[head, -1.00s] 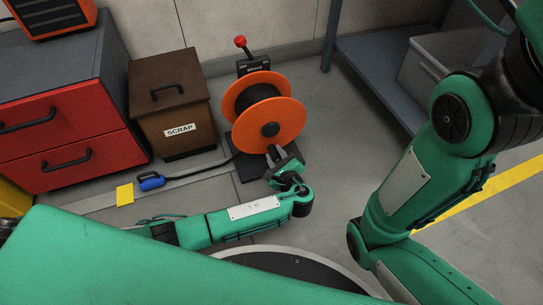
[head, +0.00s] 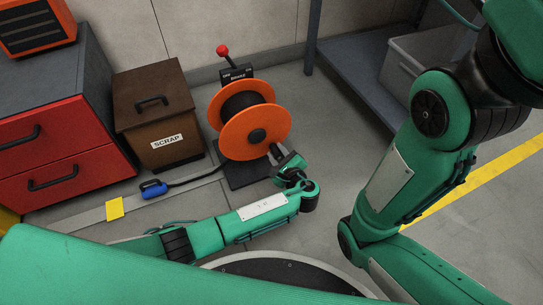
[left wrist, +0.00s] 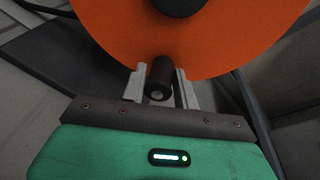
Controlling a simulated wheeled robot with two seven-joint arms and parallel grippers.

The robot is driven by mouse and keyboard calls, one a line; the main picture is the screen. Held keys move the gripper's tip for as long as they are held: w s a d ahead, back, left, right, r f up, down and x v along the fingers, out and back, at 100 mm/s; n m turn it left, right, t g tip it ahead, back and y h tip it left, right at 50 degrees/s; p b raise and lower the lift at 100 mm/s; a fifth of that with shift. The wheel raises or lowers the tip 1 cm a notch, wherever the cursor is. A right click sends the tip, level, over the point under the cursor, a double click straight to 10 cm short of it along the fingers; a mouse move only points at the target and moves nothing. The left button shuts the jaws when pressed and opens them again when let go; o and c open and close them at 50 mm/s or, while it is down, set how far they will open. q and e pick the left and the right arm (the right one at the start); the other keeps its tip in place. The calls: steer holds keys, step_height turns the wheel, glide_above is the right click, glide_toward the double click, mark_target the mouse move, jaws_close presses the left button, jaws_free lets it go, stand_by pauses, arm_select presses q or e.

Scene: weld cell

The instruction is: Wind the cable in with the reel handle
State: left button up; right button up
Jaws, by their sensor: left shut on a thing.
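The orange cable reel (head: 271,133) stands on a dark base plate (head: 244,177), with dark cable (head: 242,103) wound between its flanges. My left gripper (head: 273,151) is at the near flange, right of and below the hub. In the left wrist view its two fingers (left wrist: 160,88) are shut on the dark round reel handle (left wrist: 160,76), one on each side. The cable runs left along the floor to a blue plug (head: 153,189). A brake lever with a red knob (head: 222,50) leans left behind the reel. My right gripper is out of view.
A yellow floor mark (head: 115,208) lies left of the plug on a grey strip. A brown scrap bin (head: 163,110) and a red drawer cabinet (head: 70,147) stand left. A grey shelf (head: 360,75) with a bin (head: 412,62) stands right.

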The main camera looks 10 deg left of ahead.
arm_select(q)
steer(key=shift+w+d+r, duration=0.1)
steer(key=shift+d+r, duration=0.05)
steer(key=shift+d, duration=0.05)
steer(key=shift+r, duration=0.1)
steer(key=shift+w+d+r+p, duration=0.25)
steer(key=shift+d+r+p, duration=0.2)
steer(key=shift+r+p, duration=0.15)
steer(key=shift+w+d+r+p, duration=0.35)
steer(key=shift+d+r+p, duration=0.1)
steer(key=shift+r+p, duration=0.2)
steer(key=r+p, duration=0.3)
steer(key=shift+w+d+r+p, duration=0.2)
steer(key=shift+d+r+p, duration=0.1)
steer(key=shift+d, duration=0.1)
steer(key=shift+f, duration=0.1)
